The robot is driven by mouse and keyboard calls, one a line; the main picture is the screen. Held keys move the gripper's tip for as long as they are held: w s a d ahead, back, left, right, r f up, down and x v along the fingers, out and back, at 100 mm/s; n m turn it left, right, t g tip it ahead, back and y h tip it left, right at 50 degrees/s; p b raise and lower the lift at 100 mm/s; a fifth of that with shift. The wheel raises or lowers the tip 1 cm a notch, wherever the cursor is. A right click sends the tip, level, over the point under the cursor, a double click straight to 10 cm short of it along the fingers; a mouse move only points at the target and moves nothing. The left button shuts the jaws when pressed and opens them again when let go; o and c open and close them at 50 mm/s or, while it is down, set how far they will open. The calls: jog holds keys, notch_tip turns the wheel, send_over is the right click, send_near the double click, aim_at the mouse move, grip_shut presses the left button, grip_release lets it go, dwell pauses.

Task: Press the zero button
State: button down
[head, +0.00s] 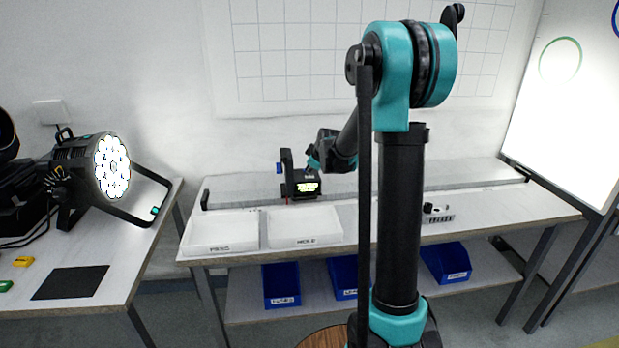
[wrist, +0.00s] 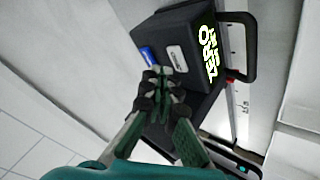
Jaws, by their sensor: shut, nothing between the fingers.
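A black box-like device (head: 303,186) with a lit yellow-green display stands at the back of the middle bench, behind the white trays. In the wrist view the device (wrist: 195,30) is turned, and its display text (wrist: 209,55) seems to begin with "ZERO". A blue button-like piece (wrist: 147,56) and a pale grey labelled piece (wrist: 177,59) sit side by side on its face; their lettering is too small to read. My gripper (wrist: 160,82) is shut and empty, its fingertips just before these two pieces. I cannot tell whether they touch. In the head view my gripper (head: 313,163) is partly hidden beside the device.
Two shallow white trays (head: 221,247) stand at the bench's front edge. Blue bins (head: 281,300) sit on the shelf below. A lit par can (head: 72,170) stands on the left table. A small grey item (head: 437,213) lies to the right. A white board (head: 568,110) stands far right.

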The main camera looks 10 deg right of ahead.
aim_at(310, 177)
jog(key=shift+r, duration=2.55)
jog(key=s+d+f+m+g, duration=0.1)
jog(key=s+f+m, duration=0.2)
jog(key=s, duration=1)
jog(key=s+d+f+m+g+h, duration=0.1)
jog(key=s+f+m, duration=0.3)
jog(key=s, duration=1)
jog(key=s+d+f+m+g+h, duration=0.1)
jog(key=s+f+m, duration=0.3)
jog(key=s+f, duration=0.4)
jog(key=s+d+g, duration=0.1)
jog(key=s, duration=0.5)
jog(key=shift+f+g, duration=0.25)
jog(key=shift+g, duration=0.15)
jog(key=shift+a, duration=0.1)
